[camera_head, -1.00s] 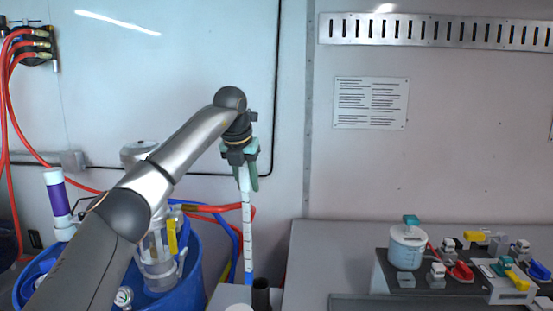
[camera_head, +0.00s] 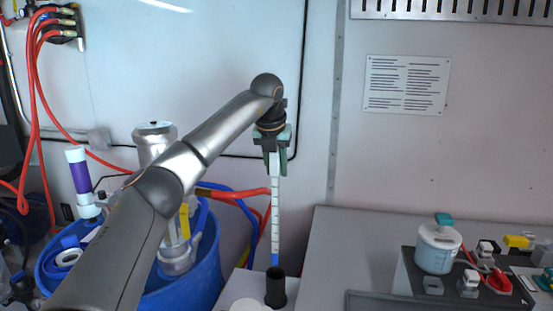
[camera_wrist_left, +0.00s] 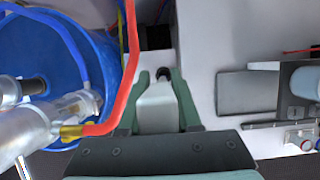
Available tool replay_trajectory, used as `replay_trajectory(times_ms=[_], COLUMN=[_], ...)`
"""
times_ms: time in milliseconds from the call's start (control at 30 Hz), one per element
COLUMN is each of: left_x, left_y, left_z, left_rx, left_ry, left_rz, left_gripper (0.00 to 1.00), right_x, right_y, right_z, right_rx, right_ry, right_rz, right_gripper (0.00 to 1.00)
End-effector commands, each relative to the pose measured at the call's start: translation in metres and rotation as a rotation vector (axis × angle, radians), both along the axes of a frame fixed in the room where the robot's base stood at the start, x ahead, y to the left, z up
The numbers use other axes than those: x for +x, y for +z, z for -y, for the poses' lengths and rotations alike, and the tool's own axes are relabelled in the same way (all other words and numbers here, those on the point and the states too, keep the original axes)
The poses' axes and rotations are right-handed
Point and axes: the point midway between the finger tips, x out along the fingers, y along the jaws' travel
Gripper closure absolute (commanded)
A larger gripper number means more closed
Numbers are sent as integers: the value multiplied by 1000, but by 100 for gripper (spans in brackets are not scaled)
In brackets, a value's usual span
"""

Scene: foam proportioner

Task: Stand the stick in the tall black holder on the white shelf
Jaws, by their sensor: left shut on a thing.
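My left gripper (camera_head: 274,162) is shut on the white stick (camera_head: 276,215), which has dark marks and a blue lower end. The stick hangs upright, with its blue end just above or at the mouth of the tall black holder (camera_head: 276,290); I cannot tell if it has entered. The holder stands on the white shelf (camera_head: 237,290). In the left wrist view, the gripper (camera_wrist_left: 160,80) grips the stick (camera_wrist_left: 158,108), and the dark holder (camera_wrist_left: 163,72) shows just beyond its far end. My right gripper is not in view.
A blue drum (camera_head: 200,285) with a metal pump and hoses stands left of the shelf. A red hose (camera_head: 235,196) passes close behind the stick. A grey counter (camera_head: 390,225) on the right carries a white jar (camera_head: 437,250) and several small fittings. The counter's left part is clear.

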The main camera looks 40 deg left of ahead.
Motion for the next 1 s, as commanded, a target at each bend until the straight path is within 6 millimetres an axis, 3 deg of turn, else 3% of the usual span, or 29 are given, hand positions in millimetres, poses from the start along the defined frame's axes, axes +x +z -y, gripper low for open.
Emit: replay_trajectory(times_ms=[267,1000], left_x=[-1,0], left_y=[-23,-84], left_z=[0,0], left_rx=[0,0], left_ry=[-1,0], left_rz=[0,1], left_gripper=[100,100], right_x=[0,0], right_y=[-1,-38], right_z=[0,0], right_rx=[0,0], right_ry=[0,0], right_rz=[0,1], right_gripper=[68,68])
